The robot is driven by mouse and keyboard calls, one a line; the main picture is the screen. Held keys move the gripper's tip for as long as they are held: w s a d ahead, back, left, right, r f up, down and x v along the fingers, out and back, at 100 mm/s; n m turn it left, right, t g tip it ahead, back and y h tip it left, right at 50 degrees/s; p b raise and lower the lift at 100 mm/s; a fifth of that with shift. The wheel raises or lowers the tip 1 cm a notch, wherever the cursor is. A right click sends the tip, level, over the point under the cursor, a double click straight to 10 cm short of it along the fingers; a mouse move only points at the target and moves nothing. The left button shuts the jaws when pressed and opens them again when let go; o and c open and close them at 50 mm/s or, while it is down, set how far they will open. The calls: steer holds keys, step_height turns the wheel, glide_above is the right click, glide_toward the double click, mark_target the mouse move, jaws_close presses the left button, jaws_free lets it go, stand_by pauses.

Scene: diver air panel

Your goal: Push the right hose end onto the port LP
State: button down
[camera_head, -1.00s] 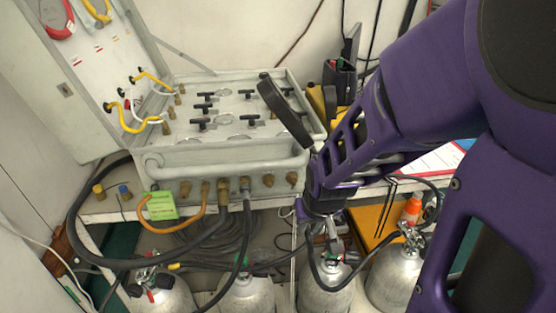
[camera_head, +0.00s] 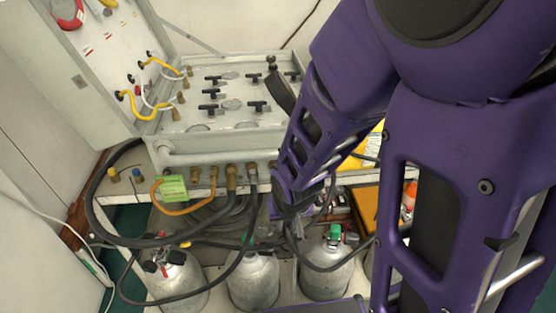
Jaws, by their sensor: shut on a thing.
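The grey air panel (camera_head: 220,145) stands open on the bench, with a row of brass ports along its front face. Brass ports (camera_head: 213,176) show at the left and middle; port lettering is too small to read, so I cannot tell which is LP. My purple arm covers the right end of the row. My gripper (camera_head: 284,219) is below the panel's front right part, shut on the hose end. A black hose (camera_head: 292,246) hangs from the gripper and loops right behind the arm. The hose end itself is mostly hidden by the gripper.
Silver cylinders (camera_head: 252,283) stand below the bench under the gripper. Other black hoses (camera_head: 110,220) and an orange hose (camera_head: 160,205) hang from the ports. A green tag (camera_head: 173,188) hangs at the front left. The open lid (camera_head: 100,70) stands at the left.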

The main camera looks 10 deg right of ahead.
steer(key=shift+w+b, duration=0.45)
steer(key=shift+w, duration=3.75)
steer(key=shift+w, duration=1.05)
steer(key=shift+w+r, duration=0.15)
steer(key=shift+w, duration=0.3)
steer(key=c, duration=0.8)
jaws_free()
steer(key=shift+w, duration=0.15)
steer(key=shift+o, duration=0.6)
